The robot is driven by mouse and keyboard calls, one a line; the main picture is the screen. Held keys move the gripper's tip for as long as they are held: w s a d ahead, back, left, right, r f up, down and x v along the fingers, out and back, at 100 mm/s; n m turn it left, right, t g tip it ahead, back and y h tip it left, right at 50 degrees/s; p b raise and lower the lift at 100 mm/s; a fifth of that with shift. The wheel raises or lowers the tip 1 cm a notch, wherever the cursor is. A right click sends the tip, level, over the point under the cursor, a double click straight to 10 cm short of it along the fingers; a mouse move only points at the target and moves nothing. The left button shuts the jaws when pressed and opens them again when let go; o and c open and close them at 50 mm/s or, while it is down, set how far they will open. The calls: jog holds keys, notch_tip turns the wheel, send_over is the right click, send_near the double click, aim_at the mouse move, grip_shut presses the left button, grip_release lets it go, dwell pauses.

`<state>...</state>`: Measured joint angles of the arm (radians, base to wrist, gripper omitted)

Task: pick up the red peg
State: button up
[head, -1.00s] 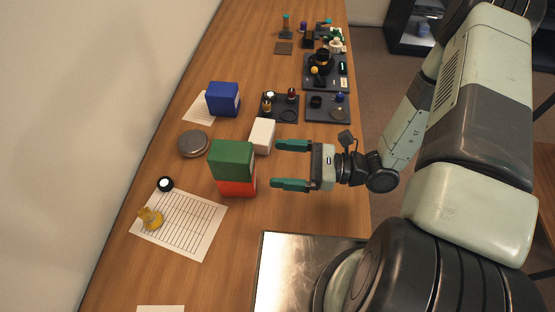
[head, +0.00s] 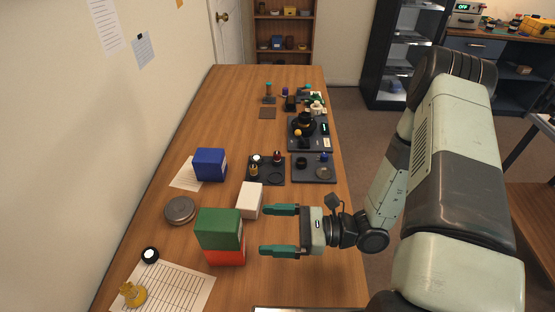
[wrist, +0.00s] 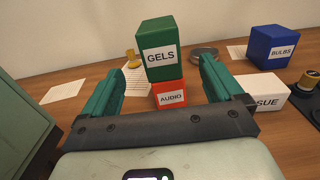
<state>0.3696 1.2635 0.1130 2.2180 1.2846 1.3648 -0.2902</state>
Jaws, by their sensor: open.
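A small dark red upright piece (head: 276,157), which looks like the red peg, stands at the back right of a small dark tray (head: 265,181). Its details are too small to make out. My gripper (head: 265,231) is open and empty, nearer the front of the table than that tray. Its teal fingers point left toward the stacked boxes. In the wrist view my gripper (wrist: 160,72) shows both fingers spread, with the boxes beyond them. The red piece is not clearly visible in the wrist view.
A green box (head: 219,228) sits on a red-orange box (head: 226,257) left of my gripper. A white box (head: 249,200) stands between my gripper and the small tray. A blue box (head: 210,164), a round tin (head: 180,210) and further dark trays (head: 313,177) surround it.

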aim_at(279, 156)
dwell(0.3)
jog(key=c, duration=0.7)
